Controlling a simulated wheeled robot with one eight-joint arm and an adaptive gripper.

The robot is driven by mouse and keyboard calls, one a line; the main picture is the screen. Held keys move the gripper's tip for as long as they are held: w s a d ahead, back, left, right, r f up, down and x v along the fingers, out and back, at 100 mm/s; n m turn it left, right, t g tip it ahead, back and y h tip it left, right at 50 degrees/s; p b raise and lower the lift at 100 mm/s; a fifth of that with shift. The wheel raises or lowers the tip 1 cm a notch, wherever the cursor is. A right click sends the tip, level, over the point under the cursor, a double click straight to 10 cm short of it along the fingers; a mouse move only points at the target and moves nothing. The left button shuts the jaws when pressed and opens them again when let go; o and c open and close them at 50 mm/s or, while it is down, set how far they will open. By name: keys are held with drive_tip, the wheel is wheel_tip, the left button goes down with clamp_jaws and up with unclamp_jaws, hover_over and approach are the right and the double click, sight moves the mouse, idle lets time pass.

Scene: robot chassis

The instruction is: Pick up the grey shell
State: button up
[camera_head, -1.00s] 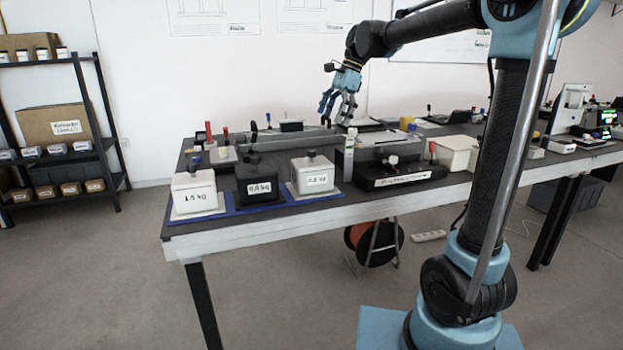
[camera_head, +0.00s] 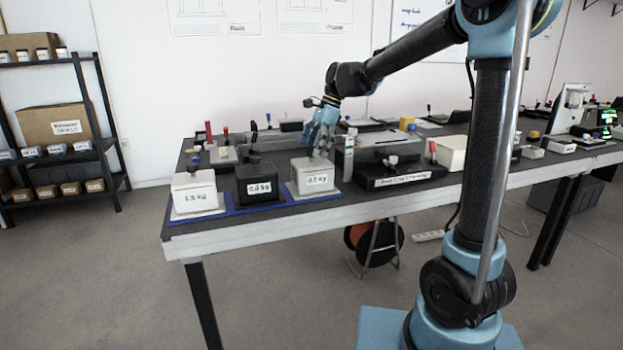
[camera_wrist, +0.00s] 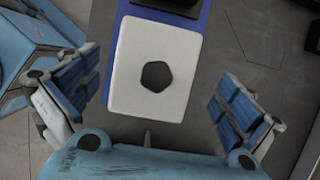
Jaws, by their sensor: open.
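The grey shell (camera_head: 312,178) is a light grey box with a dark knob on top and a weight label on its front. It stands at the right end of the blue mat, near the table's front edge. My gripper (camera_head: 319,145) is just above it, open and pointing down. In the wrist view the shell (camera_wrist: 135,55) looks pale, with its dark knob (camera_wrist: 156,76) between the spread fingers of my gripper (camera_wrist: 158,102). Neither finger touches the shell there. The exact height of the fingertips above it is hard to tell.
A black box (camera_head: 257,184) and a white box (camera_head: 194,193) stand left of the shell on the blue mat (camera_head: 240,210). A small upright bottle (camera_head: 348,160) stands close on the right. A flat black case (camera_head: 400,176) lies further right.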

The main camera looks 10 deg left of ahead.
sight(310, 157)
drive_tip(key=shift+x, duration=2.8)
drive_tip(key=shift+s+d, duration=0.15)
drive_tip(key=shift+s, duration=0.05)
drive_tip(key=shift+c, duration=0.2)
drive_tip(key=c, duration=1.6)
drive_tip(key=shift+c, duration=0.2)
